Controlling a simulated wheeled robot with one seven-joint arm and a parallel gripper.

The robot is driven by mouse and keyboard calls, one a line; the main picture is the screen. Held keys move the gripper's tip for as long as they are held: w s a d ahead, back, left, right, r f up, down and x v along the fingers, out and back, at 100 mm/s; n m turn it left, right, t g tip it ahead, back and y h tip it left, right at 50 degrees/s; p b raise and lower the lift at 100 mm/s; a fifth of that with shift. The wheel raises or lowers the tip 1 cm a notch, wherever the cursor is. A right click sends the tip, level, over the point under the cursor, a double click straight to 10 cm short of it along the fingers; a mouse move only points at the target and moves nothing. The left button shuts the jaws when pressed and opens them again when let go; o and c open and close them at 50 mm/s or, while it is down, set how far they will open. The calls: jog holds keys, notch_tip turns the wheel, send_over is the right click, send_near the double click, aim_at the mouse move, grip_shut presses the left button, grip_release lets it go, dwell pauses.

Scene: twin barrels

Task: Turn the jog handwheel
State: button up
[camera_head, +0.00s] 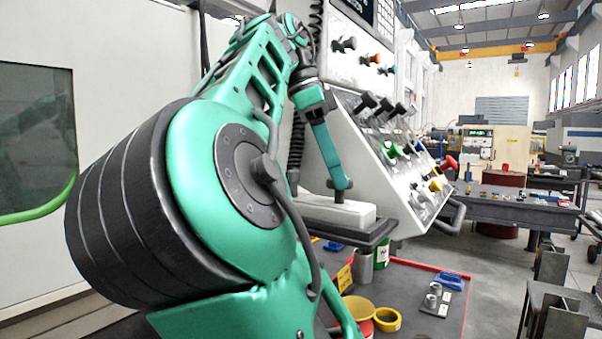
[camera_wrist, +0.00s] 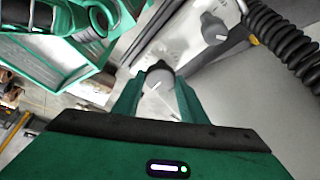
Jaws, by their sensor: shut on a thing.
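My gripper (camera_head: 341,186) reaches down in the head view to a white control box (camera_head: 322,208) on a dark shelf beside the sloped machine panel. In the wrist view its two green fingers (camera_wrist: 157,84) are shut on a grey round knob with a white pointer line, apparently the jog handwheel (camera_wrist: 159,76). In the head view a short dark post stands under the fingertips; I cannot tell its details. A second grey knob (camera_wrist: 213,28) with a white mark sits on the same pale surface, apart from the fingers.
The sloped panel (camera_head: 365,150) with several levers and coloured knobs rises close to my gripper's right. A black coiled cable (camera_wrist: 283,45) runs close by.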

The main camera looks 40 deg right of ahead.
jog(key=shift+m+y, duration=0.3)
jog(key=shift+m, duration=0.5)
jog(key=o, duration=1.1)
jog(key=shift+c, duration=0.2)
jog(key=shift+w, duration=0.1)
jog(key=shift+d, duration=0.15)
